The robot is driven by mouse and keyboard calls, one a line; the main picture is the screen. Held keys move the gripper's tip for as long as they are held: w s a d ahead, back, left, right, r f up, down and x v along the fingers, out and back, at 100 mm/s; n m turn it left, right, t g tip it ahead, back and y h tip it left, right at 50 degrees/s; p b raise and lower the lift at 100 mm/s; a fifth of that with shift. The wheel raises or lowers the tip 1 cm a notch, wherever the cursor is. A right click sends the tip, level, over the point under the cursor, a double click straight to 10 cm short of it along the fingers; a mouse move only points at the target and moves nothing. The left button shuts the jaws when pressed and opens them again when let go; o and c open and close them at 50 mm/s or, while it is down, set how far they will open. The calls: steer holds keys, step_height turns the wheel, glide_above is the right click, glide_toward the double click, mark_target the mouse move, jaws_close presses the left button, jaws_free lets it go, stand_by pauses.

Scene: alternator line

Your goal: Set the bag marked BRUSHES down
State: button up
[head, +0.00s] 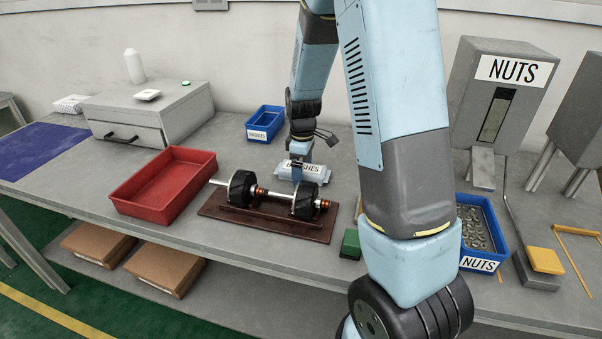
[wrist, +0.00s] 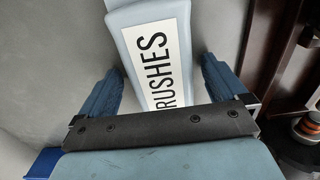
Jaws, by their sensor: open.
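The pale blue-grey bag marked BRUSHES (head: 305,171) lies on the grey table behind the rotor shaft. In the wrist view the bag (wrist: 125,18) shows its white label between my fingers, with the first letter cut off. My gripper (head: 298,168) is at the bag in the head view. In the wrist view my gripper (wrist: 160,88) is open, with one blue finger on each side of the bag and a gap visible beside it. The bag's far end is outside the wrist view.
A rotor on a brown board (head: 262,226) lies just in front of the bag. A red tray (head: 135,207) is to the left, a blue labelled bin (head: 262,133) behind. A green block (head: 350,244) and a NUTS bin (head: 480,263) are to the right.

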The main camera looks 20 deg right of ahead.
steer(key=shift+c, duration=0.3)
steer(key=c, duration=1.2)
steer(key=shift+c, duration=0.2)
steer(key=shift+r, duration=0.15)
